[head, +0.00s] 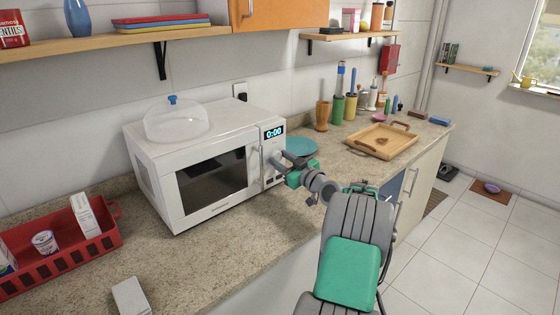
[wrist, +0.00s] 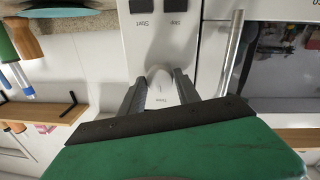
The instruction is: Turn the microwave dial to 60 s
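The white microwave (head: 205,165) stands on the counter, its door shut. Its display (head: 273,133) reads 0:00. My gripper (wrist: 160,84) faces the panel with one dark finger on each side of the dial. The fingers are spread about the dial's width; whether they touch it is unclear.
The door handle (head: 262,168) is close beside my gripper, and also shows in the wrist view (wrist: 232,50). A clear dome (head: 177,122) sits on the microwave. A teal plate (head: 302,146) and a wooden tray (head: 382,142) lie to the right. A red crate (head: 62,262) is at left.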

